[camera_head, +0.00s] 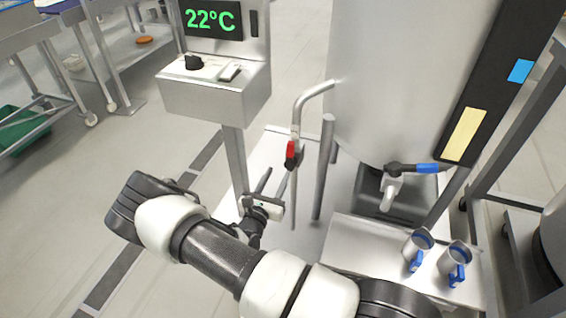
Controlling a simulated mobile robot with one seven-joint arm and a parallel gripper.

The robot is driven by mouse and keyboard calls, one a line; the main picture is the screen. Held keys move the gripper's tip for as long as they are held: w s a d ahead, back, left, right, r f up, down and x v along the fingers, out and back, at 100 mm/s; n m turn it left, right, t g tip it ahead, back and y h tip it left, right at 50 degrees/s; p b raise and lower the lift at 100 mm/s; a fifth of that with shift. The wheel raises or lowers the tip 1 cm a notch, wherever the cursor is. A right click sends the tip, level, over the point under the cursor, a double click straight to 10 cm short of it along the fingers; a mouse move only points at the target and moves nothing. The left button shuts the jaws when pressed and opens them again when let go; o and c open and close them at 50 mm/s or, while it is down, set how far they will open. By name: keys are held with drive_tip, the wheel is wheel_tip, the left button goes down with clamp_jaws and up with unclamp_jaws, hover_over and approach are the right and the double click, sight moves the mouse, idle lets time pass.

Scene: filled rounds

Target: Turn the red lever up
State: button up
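Nothing shows between the fingers.
A control box (216,92) on a post stands left of the pipe, under a 22°C display (212,19). A thick upright post (323,170) stands right of the pipe.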

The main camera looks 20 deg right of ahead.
drive_tip(key=shift+v, duration=1.75)
drive_tip(key=shift+c, duration=0.3)
